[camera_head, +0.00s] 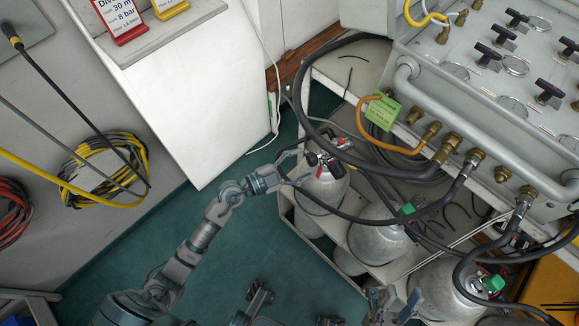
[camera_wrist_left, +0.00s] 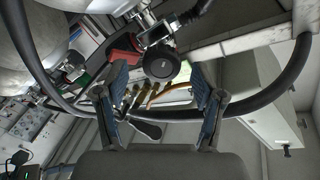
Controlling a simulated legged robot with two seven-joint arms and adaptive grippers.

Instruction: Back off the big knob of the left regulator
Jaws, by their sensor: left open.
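The left regulator (camera_head: 327,166) sits on top of the leftmost grey cylinder (camera_head: 322,190), with red and black parts. In the left wrist view, its big round black knob (camera_wrist_left: 159,63) faces the camera. My left gripper (camera_head: 294,172) is open beside the regulator. In the left wrist view, its two blue-padded fingers (camera_wrist_left: 159,72) stand on either side of the knob, with gaps showing on both sides. Whether the knob lies fully between the pads in depth is unclear. My right gripper (camera_head: 394,304) is at the bottom of the head view, near the front cylinders; its jaw gap is unclear.
Two more cylinders (camera_head: 378,238) (camera_head: 446,288) with green-capped valves stand in the rack. Black hoses loop close around the left regulator up to the grey air panel (camera_head: 470,95).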

